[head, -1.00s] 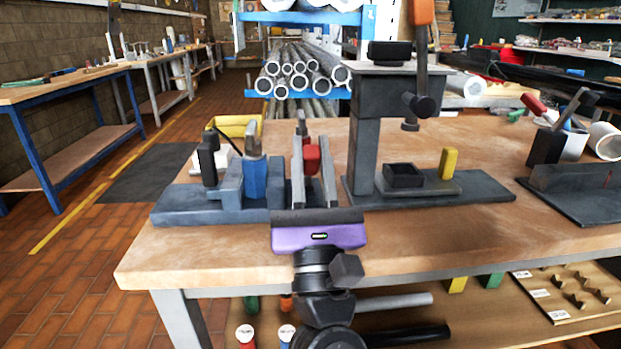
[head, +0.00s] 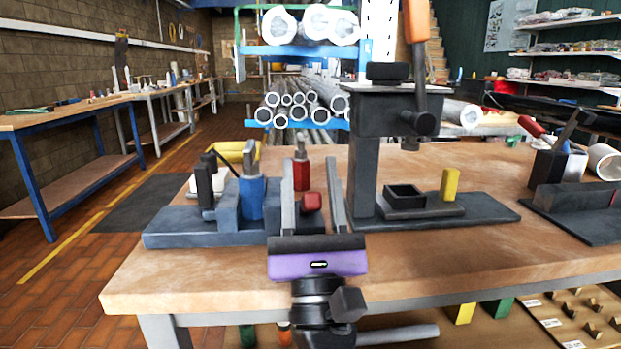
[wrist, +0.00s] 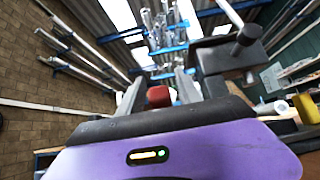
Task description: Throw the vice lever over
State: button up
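My gripper (head: 310,165) has a purple body and two grey fingers spread apart, pointing away over the bench. A red knob (head: 311,202) shows in the gap between the fingers, with space on both sides. It also shows in the wrist view (wrist: 158,96). I cannot tell how deep it lies between them. The vice-like fixture (head: 190,228) has a blue-grey base and stands left of my gripper. A black upright handle (head: 205,184) rises at its left. The knob may be the vice lever's end; its stem is hidden behind my gripper.
A dark press (head: 366,165) with an orange-handled lever (head: 416,22) stands close right of my gripper. A blue upright piece (head: 251,197) and a red one (head: 301,175) stand nearby. A yellow block (head: 449,184) is on the press base. The bench (head: 420,265) front is clear.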

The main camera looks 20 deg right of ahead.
jog(key=shift+f, duration=0.1)
jog(key=b+v, duration=0.2)
jog(key=v, duration=0.5)
jog(key=shift+s+a+f, duration=0.1)
jog(key=shift+s+f, duration=0.1)
jog(key=shift+s, duration=0.05)
dwell(0.4)
